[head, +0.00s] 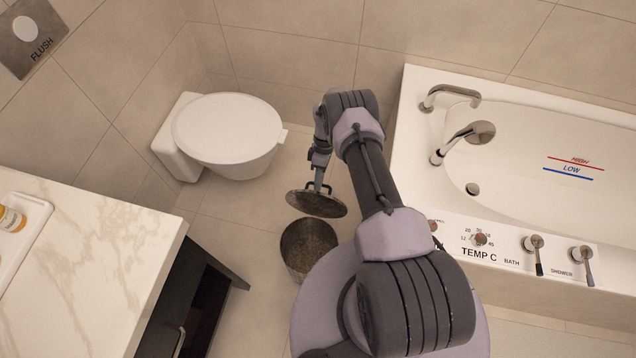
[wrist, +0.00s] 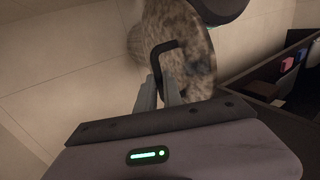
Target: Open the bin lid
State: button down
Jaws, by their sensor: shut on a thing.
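The bin (head: 309,249) is a round metal-looking bin on the tiled floor, with its top open and its inside showing. Its round brown speckled lid (head: 317,204) is above and behind the bin's mouth, apart from the rim in the head view and tilted. My gripper (head: 319,187) is over the lid and shut on its dark bent handle. In the wrist view the handle (wrist: 158,62) runs between the fingers of my gripper (wrist: 172,92), with the lid (wrist: 190,50) behind it.
A white toilet (head: 228,135) with its cover down stands behind and left. The bathtub (head: 408,150) is on the right. A marble-topped counter (head: 85,265) with a dark open cabinet (head: 200,300) is at the left. Floor is free between toilet and bin.

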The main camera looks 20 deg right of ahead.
jog(key=shift+w+d+r, duration=0.1)
jog(key=shift+w+r, duration=0.05)
jog(key=c, duration=1.5)
grip_release()
jog(key=p+v, duration=0.3)
jog(key=v, duration=1.4)
jog(key=shift+d+r, duration=0.1)
jog(key=shift+r, duration=0.1)
